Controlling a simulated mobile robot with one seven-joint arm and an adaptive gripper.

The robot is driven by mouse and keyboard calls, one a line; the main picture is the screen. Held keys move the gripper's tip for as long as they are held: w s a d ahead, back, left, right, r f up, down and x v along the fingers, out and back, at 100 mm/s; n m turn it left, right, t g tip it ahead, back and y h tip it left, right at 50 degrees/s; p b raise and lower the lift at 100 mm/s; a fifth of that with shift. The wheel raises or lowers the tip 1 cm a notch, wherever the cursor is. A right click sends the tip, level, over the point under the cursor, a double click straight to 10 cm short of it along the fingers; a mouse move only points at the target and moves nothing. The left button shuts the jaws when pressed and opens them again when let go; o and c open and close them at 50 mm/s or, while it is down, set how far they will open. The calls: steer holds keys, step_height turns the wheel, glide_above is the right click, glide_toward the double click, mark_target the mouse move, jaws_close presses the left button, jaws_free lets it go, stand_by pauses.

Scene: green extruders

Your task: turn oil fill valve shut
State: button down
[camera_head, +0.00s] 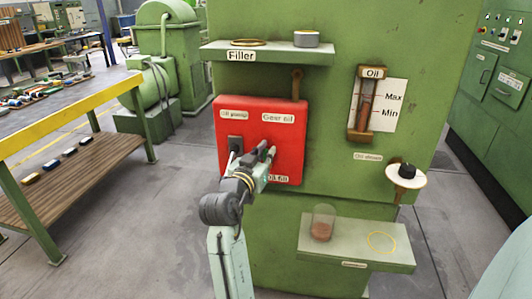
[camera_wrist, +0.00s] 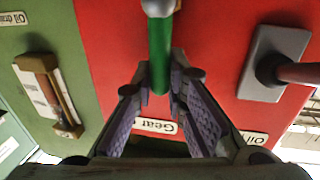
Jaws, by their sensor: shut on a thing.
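The oil fill valve shows in the wrist view as a green handle (camera_wrist: 160,52) with a pale grey rounded end at the top edge of the picture. My gripper (camera_wrist: 158,82) is shut on this green handle, with a purple-padded finger on each side of it.
The oil pump switch (camera_head: 236,144) is left of my gripper; the wrist view shows its grey plate (camera_wrist: 262,72) and lever at right. A shelf (camera_head: 268,52) juts out above. A lower shelf (camera_head: 375,254) holds a glass jar (camera_head: 323,222). The oil gauge (camera_head: 365,105) is at right.

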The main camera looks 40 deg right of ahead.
mark_target(289, 169)
steer(key=shift+s+d, duration=0.1)
stand_by(0.4)
steer(key=m, duration=0.2)
steer(key=s+d+m+b, duration=0.1)
steer(key=s+f+m+y+b, duration=0.1)
steer(key=m, duration=0.1)
steer(key=shift+d+m, duration=0.3)
steer(key=shift+d, duration=0.1)
steer(key=m, duration=0.1)
steer(key=s+d+f+m+y+b, duration=0.1)
steer(key=m, duration=0.1)
steer(key=shift+s, duration=0.15)
steer(key=m, duration=0.1)
steer(key=f+m+b, duration=0.1)
steer(key=f+m, duration=0.1)
steer(key=shift+s+d+t+y+b, duration=0.3)
steer(key=shift+s+d+y+b, duration=0.05)
steer(key=shift+s+y, duration=0.05)
steer(key=shift+s+d+f+m+t+y+b, duration=0.15)
steer(key=shift+f+m+b, duration=0.2)
steer(key=shift+m, duration=0.35)
steer(key=shift+f+m+t+y+b, duration=0.1)
steer(key=shift+f+m+b, duration=0.3)
steer(key=shift+m, duration=0.3)
steer(key=shift+s+d+f+m+t+y+b, duration=0.15)
steer(key=shift+f+m+b, duration=0.2)
steer(key=shift+m, duration=0.35)
steer(key=shift+a, duration=0.1)
